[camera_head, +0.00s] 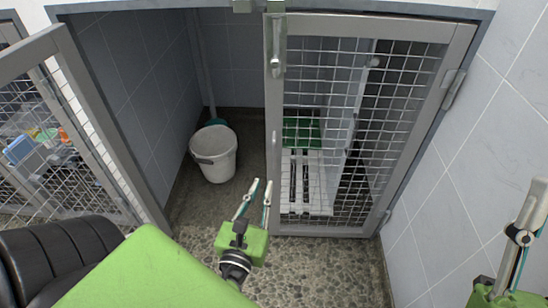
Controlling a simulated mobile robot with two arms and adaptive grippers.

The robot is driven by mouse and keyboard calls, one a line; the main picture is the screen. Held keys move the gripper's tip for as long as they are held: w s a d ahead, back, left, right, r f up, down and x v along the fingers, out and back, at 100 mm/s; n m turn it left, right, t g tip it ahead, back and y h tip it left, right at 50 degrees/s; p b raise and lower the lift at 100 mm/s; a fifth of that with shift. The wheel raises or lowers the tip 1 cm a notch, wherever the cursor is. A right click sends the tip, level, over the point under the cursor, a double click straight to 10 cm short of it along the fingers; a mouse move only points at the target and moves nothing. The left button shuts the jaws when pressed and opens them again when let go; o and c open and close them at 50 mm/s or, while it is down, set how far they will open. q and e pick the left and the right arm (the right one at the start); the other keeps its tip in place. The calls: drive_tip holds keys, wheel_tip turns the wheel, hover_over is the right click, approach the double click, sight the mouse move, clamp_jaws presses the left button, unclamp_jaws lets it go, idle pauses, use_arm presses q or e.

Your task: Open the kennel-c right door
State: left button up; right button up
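The right door (274,165), a grey frame with wire mesh, stands across the right half of the kennel opening and looks closed. A metal latch (276,58) sits high on its left upright. Its hinges (453,89) are on the right side. The left door (100,130) is swung outward to the left. My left gripper (263,181) is in front of the opening, low and near the right door's lower left corner. Its fingers are apart with nothing between them. My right gripper (522,236) is only partly in view at the right edge; its opening is unclear.
A white bucket (214,155) stands on the stone floor inside the left half. Behind the mesh are a white slatted platform (318,178) and a green item (301,130). Tiled wall (500,130) closes off the right side. Coloured items show behind the left door's mesh.

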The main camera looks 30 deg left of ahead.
sight(274, 157)
use_arm(q)
drive_tip(key=p+x, duration=0.2)
drive_tip(key=x, duration=0.9)
drive_tip(key=shift+w, duration=0.3)
drive_tip(key=shift+w+a+f, duration=0.1)
drive_tip(key=shift+w+a, duration=0.1)
drive_tip(key=shift+w, duration=0.15)
use_arm(e)
drive_tip(key=w+f+g+h, duration=0.2)
drive_tip(key=w+f+g, duration=0.4)
drive_tip(key=w+f, duration=0.2)
wheel_tip(274, 157, down, 2)
drive_tip(key=shift+a+f+g+h, duration=0.1)
drive_tip(key=shift+a+g+h, duration=0.2)
drive_tip(key=shift+a+h, duration=0.1)
use_arm(q)
clamp_jaws()
